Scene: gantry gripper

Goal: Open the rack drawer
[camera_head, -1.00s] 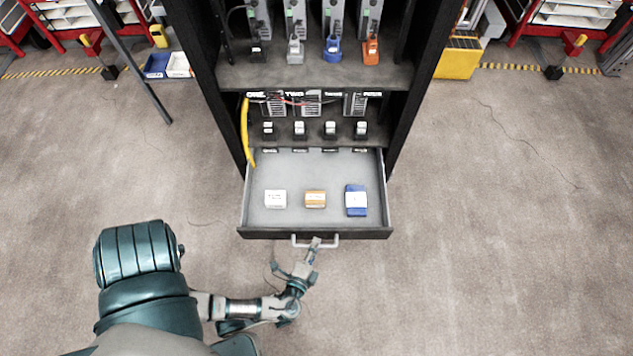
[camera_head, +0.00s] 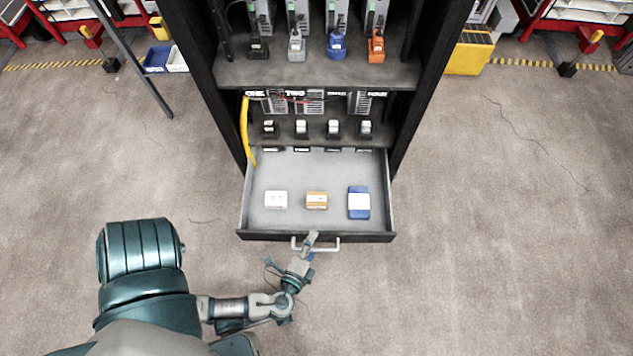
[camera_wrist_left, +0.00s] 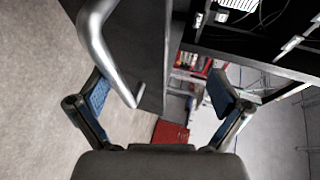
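The rack drawer (camera_head: 225,236) is pulled out of the dark rack (camera_head: 205,75), its inside showing from above. Its silver handle (camera_head: 330,247) is on the front. My left gripper (camera_head: 291,253) is at the handle, one fingertip overlapping the handle in the head view. In the left wrist view, the gripper (camera_wrist_left: 158,95) has its two blue-padded fingers wide apart. The handle (camera_wrist_left: 102,45) comes in from the top and ends near the left finger; the fingers are not closed on it. Whether a finger touches it, I cannot tell. My right gripper is not in view.
In the drawer lie a white box (camera_head: 276,199), an orange-and-white box (camera_head: 317,200) and a blue box (camera_head: 358,203). A yellow cable (camera_head: 246,130) hangs at the drawer's left. The floor on both sides of the drawer is clear.

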